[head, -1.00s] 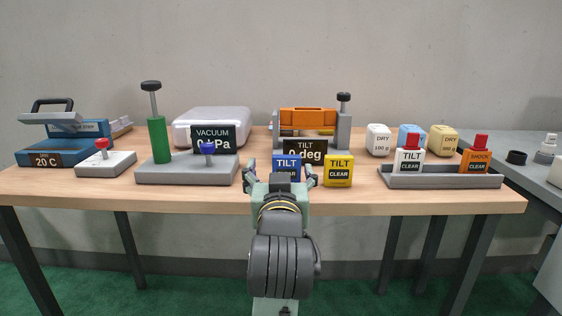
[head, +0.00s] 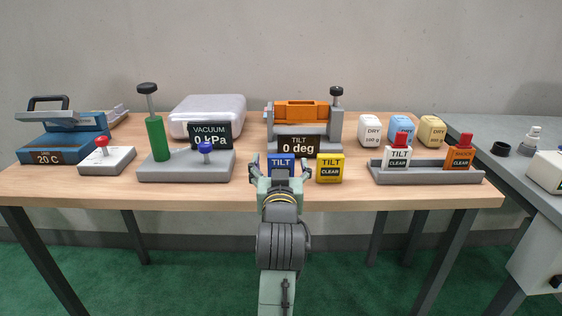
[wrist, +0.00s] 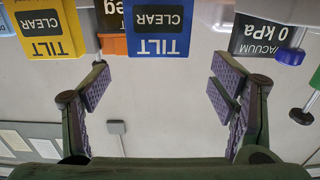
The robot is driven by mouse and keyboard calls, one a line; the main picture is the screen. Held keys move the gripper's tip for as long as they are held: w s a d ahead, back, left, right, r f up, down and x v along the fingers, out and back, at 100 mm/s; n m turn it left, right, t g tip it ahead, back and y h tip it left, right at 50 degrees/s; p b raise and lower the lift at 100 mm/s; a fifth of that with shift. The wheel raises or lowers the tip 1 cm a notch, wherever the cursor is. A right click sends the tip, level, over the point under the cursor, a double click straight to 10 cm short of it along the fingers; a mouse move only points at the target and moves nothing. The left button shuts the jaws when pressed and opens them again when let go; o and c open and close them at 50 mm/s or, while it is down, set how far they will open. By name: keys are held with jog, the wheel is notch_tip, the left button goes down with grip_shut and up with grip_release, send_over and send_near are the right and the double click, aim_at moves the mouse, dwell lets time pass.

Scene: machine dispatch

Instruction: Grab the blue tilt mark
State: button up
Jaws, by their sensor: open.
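The blue tilt mark (head: 281,162) is a small upright block labelled TILT, standing near the front edge of the table, left of the yellow tilt mark (head: 330,168). Its lower part is hidden behind my gripper (head: 279,170) in the head view. In the wrist view, which looks upside down, the blue tilt mark (wrist: 158,28) shows ahead, between and beyond the fingers. My gripper (wrist: 165,92) is open with nothing between its fingers. The yellow tilt mark (wrist: 46,24) stands off to one side of the fingers.
The tilt stand (head: 305,143) with its 0 deg display is just behind. The vacuum station (head: 185,170) is at left. A grey rack (head: 430,172) with white and orange marks is at right. Bare wood (head: 240,193) lies along the front edge.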

aim_at(281, 155)
jog(key=w, duration=0.2)
jog(key=w+p, duration=0.1)
jog(key=w, duration=0.2)
jog(key=shift+w+d+f+p, duration=0.1)
jog(key=shift+w+f+p, duration=0.2)
jog(key=shift+p, duration=0.1)
jog(key=shift+c, duration=0.2)
jog(key=c, duration=1.2)
jog(key=shift+o, duration=0.2)
jog(key=shift+r, duration=0.1)
